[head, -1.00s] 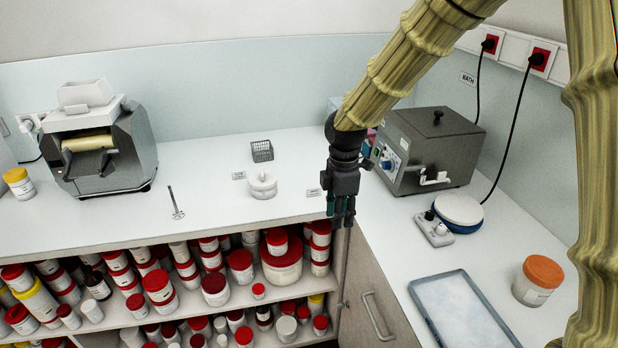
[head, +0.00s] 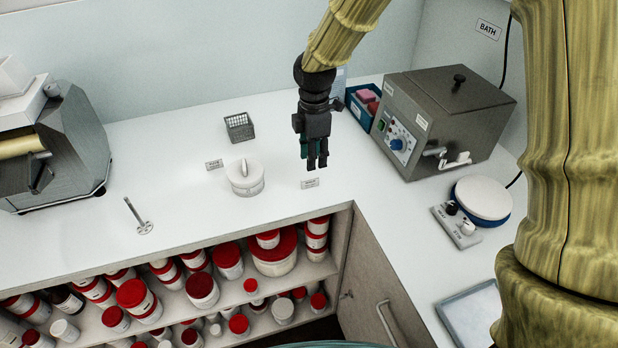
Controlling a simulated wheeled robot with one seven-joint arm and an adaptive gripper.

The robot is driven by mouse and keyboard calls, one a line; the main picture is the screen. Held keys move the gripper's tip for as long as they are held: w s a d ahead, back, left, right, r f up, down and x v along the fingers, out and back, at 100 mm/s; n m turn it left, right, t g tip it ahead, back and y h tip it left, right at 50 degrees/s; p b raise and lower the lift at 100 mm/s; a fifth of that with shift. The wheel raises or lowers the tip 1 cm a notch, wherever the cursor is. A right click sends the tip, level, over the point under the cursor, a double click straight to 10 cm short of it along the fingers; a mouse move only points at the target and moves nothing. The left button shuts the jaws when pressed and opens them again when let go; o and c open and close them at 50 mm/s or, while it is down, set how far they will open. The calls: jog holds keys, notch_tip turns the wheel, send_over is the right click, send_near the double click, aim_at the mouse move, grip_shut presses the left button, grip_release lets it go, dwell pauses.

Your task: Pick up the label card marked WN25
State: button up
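Two small white label cards stand on the white counter. One card (head: 310,183) is near the counter's front edge, and the other card (head: 214,164) is left of the round white lidded pot (head: 245,178). Their print is too small to read, so I cannot tell which is WN25. My gripper (head: 314,166) points down over the counter, its fingertips just above the right card in the picture. Its fingers look apart with nothing between them. I cannot tell its exact height over the counter.
A grey bath (head: 444,122) and a blue box (head: 362,108) are right of my gripper. Shelves below hold red-lidded jars (head: 202,289). The counter's front edge is close.

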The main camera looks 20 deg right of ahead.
aim_at(313, 178)
notch_tip(313, 178, down, 3)
jog(key=shift+r, duration=0.1)
jog(key=shift+s+f+p, duration=0.1)
jog(key=shift+f+p, duration=0.55)
jog(key=shift+f, duration=0.2)
jog(key=shift+f+p, duration=0.6)
jog(key=shift+f, duration=1.45)
grip_shut()
